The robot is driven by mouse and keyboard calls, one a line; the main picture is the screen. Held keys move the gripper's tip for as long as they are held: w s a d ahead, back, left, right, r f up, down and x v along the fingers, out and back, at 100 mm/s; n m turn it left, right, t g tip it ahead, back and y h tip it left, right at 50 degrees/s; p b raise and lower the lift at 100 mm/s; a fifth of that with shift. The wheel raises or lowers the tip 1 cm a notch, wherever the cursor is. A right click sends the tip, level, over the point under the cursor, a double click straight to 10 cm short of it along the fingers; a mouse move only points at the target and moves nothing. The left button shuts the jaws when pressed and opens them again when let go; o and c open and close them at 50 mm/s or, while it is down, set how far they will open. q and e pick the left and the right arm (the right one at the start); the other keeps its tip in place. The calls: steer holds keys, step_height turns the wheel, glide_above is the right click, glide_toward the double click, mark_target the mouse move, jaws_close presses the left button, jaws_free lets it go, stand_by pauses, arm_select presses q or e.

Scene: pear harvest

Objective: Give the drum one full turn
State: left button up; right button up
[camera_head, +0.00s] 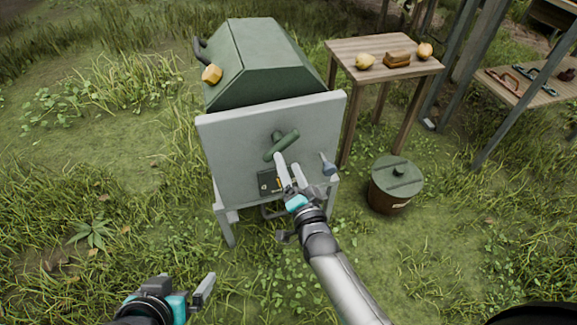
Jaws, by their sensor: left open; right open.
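The green, angular drum (265,60) sits on a stand behind a pale grey front panel (228,140). A green crank handle (284,146) is on that panel and slants up to the right. My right gripper (288,168) is open just below the handle. One fingertip overlaps the handle's lower end in the picture; I cannot tell whether it touches. My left gripper (187,291) is open and low at the left, over the grass and well away from the drum. Part of it is cut off by the bottom edge.
A blue-grey knobbed pin (328,166) and a small dark box (267,183) are on the panel. A lidded brown bucket (390,196) stands right of the drum. Behind it is a wooden table (343,48) with fruit. Grass to the left is open.

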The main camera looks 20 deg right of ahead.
mark_target(282, 149)
steer(key=shift+w, duration=0.4)
steer(key=shift+w, duration=0.15)
steer(key=shift+w+a+b, duration=0.1)
steer(key=shift+w+b, duration=1.3)
steer(key=shift+w, duration=1.6)
jaws_close()
